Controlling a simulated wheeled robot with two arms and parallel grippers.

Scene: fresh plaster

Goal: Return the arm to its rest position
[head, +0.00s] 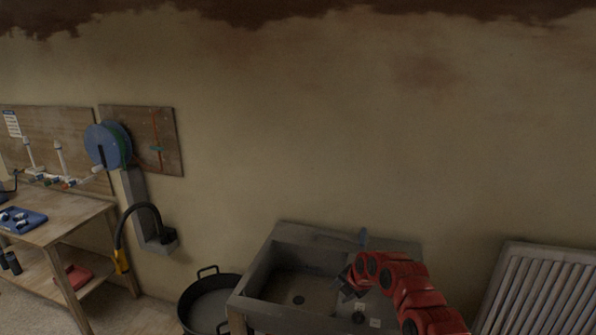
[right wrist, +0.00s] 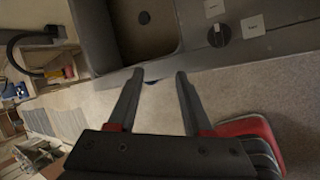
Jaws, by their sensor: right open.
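My right arm is red and comes in from the lower right of the head view. Its gripper (head: 347,285) is above the right part of a grey sink unit (head: 253,272). In the right wrist view the right gripper (right wrist: 161,77) has its two dark fingers spread apart with nothing between them. The sink unit's basin (right wrist: 90,35) and a dark knob (right wrist: 219,35) lie beyond the fingertips there. My left gripper does not show in either view.
A black round tub (head: 207,302) stands on the floor left of the sink. A wooden workbench (head: 75,222) with a blue tray (head: 22,220) is at the far left. A ribbed radiator (head: 540,290) is at the right. The wall above the sink is bare.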

